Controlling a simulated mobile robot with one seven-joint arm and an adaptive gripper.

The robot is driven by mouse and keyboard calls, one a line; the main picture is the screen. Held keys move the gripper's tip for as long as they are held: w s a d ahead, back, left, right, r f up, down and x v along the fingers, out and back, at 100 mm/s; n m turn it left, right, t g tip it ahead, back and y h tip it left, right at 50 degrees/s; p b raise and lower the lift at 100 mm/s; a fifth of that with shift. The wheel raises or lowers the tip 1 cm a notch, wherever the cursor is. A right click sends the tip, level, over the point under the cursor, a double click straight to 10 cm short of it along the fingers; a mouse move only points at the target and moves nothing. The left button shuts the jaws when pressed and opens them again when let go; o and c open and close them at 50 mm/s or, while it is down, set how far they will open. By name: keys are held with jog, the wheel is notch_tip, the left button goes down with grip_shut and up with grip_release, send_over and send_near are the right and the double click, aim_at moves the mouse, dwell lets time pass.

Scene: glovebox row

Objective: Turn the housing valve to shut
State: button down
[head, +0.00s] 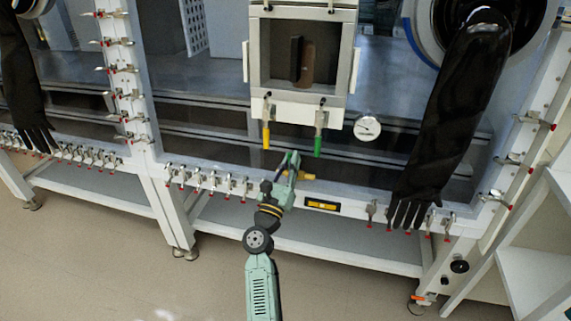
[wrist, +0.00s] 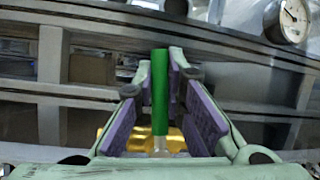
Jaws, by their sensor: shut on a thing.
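The green valve handle (wrist: 160,92) stands up between the purple-padded fingers of my gripper (wrist: 160,66) in the wrist view. A pale metal stem (wrist: 161,146) shows at its lower end, with yellow brass-coloured parts behind it. In the head view my gripper (head: 291,160) is at the housing's lower front. A brass-coloured valve body (head: 306,177) shows just right of it, lying roughly level. My gripper is shut on the handle. In the head view the fingers hide most of that handle, so its exact angle is hard to tell.
A yellow handle (head: 266,136) and another green handle (head: 318,146) hang below the small chamber (head: 303,60), close above my gripper. A round gauge (head: 367,127) sits to the right. A black glove (head: 450,120) hangs further right. Red-tipped clamps (head: 208,181) line the lower edge.

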jog(key=shift+s+d+m+g+h, duration=0.1)
jog(key=shift+d+m+g+h, duration=0.15)
jog(key=shift+m+h, duration=0.3)
jog(key=shift+s+d+m+g+h, duration=0.1)
jog(key=shift+d+m+g+h, duration=0.2)
jog(key=shift+m, duration=0.45)
jog(key=c, duration=1.6)
grip_release()
jog(key=shift+c, duration=0.2)
jog(key=v, duration=1.2)
